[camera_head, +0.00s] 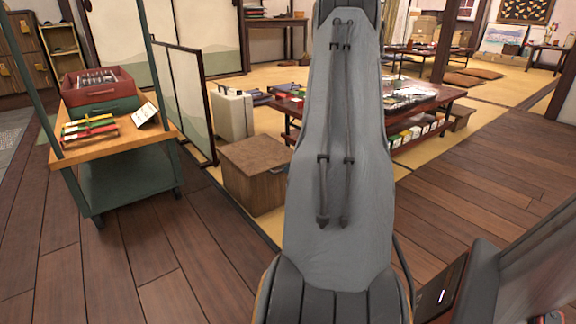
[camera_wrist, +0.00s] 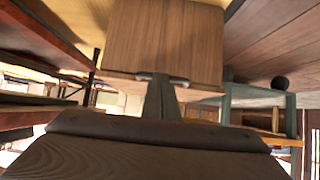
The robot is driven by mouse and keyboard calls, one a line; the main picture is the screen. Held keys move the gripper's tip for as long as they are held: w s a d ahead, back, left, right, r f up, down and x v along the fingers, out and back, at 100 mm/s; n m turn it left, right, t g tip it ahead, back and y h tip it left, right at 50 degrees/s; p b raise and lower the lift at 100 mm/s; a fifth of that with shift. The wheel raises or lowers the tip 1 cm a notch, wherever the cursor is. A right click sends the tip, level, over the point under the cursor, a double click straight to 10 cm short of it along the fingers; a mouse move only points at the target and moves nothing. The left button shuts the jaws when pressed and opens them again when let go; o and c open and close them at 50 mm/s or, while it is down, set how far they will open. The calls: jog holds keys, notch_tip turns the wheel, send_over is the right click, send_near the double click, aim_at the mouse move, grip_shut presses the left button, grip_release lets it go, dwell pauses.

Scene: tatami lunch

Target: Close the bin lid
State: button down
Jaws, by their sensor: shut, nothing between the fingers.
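The bin, a brown wooden box (camera_head: 252,190), stands on the floor left of my arm in the head view. Its lid (camera_head: 250,152) appears to lie flat on top; any small gap at the rim cannot be told. My arm hides the bin's right side. In the wrist view the bin appears upside down, with its wooden front (camera_wrist: 165,35) at the top and a dark handle (camera_wrist: 150,77) near the lid edge. My gripper (camera_wrist: 160,88) is shut and empty, its tips at or close to that handle; contact cannot be told. The head view hides the gripper behind my arm.
A green cart (camera_head: 120,180) with a red toolbox (camera_head: 98,90) stands at the left. A folding screen (camera_head: 185,95) and a pale case (camera_head: 232,115) are behind the bin. A low table (camera_head: 440,97) stands to the right. The wooden floor in front is clear.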

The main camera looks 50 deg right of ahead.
jog(key=shift+w+a+f, duration=0.2)
jog(key=shift+a+f, duration=0.05)
jog(key=shift+f, duration=0.35)
notch_tip(320, 180, up, 4)
jog(key=s+a+f+p, duration=0.1)
jog(key=s+f+p, duration=0.2)
jog(key=s, duration=0.6)
jog(key=shift+s+a+f, duration=0.3)
jog(key=shift+a+f, duration=0.05)
jog(key=shift+f, duration=0.1)
